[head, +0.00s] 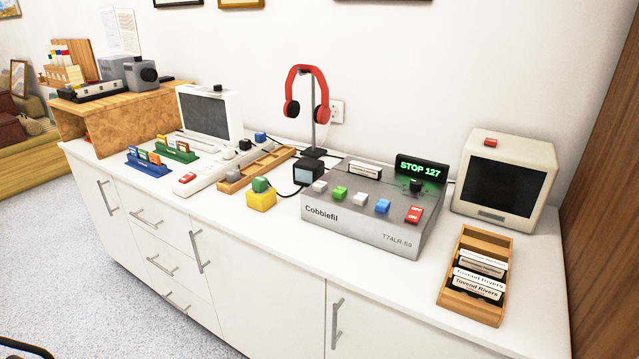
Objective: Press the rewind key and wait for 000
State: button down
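A grey machine (352,228) marked "Cobblefil" and "T74LR-59" stands on the white counter. Its display (422,170) reads "STOP 127" in green. Along its top is a row of keys: a white key (320,186), a green key (340,193), a second white key (360,199) and a blue key (382,206). A red ON/OFF switch (414,214) is at the right of the row, with a black knob (416,185) behind it. Any symbols on the keys are too small to read, so I cannot tell which is rewind. My gripper is not in view.
Red headphones (306,90) hang on a stand behind the machine. Right of it are a beige monitor (505,181) and a wooden tray (442,299) of labelled cassettes. Yellow and green blocks (261,199) and a small dark cube (307,173) stand left. The counter's front strip (380,281) is clear.

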aim_at(321, 186)
jog(key=z, duration=0.4)
jog(key=i+j+z, duration=0.1)
jog(key=j+z, duration=0.9)
jog(key=k+j+z, duration=0.1)
jog(key=j+z, duration=0.2)
jog(key=j, duration=1.3)
jog(key=k+j, duration=0.1)
jog(key=j, duration=0.4)
